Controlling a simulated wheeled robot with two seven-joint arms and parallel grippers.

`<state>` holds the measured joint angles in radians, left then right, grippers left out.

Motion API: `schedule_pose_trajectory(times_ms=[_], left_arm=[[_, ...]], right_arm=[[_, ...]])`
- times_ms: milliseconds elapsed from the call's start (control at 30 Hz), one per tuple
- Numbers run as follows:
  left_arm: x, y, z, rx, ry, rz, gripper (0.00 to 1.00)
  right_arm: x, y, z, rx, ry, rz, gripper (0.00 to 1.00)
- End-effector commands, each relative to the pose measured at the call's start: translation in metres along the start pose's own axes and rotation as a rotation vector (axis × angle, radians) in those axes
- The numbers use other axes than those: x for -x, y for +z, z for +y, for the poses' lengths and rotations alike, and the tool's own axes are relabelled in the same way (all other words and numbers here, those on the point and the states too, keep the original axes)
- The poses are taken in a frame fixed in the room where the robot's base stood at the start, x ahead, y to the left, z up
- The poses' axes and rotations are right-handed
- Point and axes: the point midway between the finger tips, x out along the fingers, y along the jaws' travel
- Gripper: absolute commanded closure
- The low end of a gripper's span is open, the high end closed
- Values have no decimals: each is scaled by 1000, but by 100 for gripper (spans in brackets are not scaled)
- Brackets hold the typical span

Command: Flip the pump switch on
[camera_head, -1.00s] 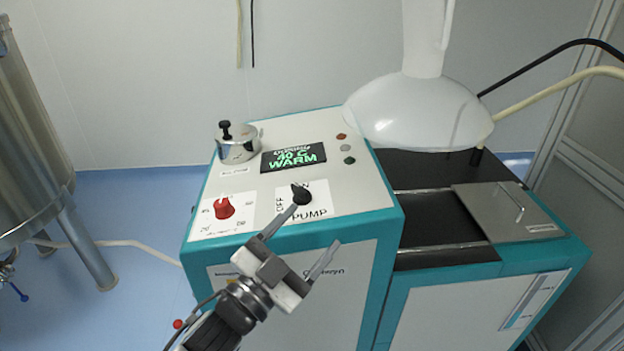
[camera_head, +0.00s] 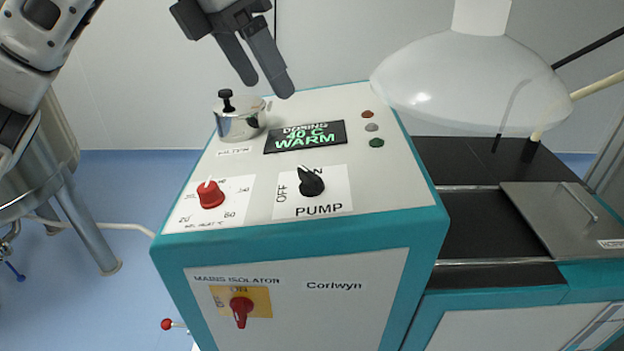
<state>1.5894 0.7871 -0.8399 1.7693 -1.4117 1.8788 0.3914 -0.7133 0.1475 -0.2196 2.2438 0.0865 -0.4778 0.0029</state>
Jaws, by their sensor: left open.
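The pump switch (camera_head: 311,181) is a black rotary knob on a white plate marked PUMP, on the sloping top of the teal and white machine (camera_head: 395,205). OFF is printed to its left and ON above it, partly covered by the knob. Its white pointer mark leans up and slightly left; I cannot tell whether it rests exactly on either word. My left gripper (camera_head: 267,86) hangs at the top, beyond the knob and apart from it, above the machine's rear edge. Its two fingers point down, open and empty. My right gripper is not in view.
A metal pot (camera_head: 239,122) with a black knob stands at the panel's back left. A red dial (camera_head: 210,194) is left of the pump switch. A red mains isolator (camera_head: 241,309) is on the front. A translucent hood (camera_head: 470,85) overhangs the right side.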

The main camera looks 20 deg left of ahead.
Motion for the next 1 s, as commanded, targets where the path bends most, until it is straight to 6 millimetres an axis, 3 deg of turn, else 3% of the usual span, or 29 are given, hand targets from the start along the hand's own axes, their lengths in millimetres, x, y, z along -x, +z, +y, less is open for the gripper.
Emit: schedule_pose_trajectory(times_ms=[267, 800, 1000], left_arm=[[-18, -8, 8, 9, 41, 5, 31], [-129, -8, 11, 7, 36, 6, 31], [-154, -7, 12, 8, 37, 3, 31]], right_arm=[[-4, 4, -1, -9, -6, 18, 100], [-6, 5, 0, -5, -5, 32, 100], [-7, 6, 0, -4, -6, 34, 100]])
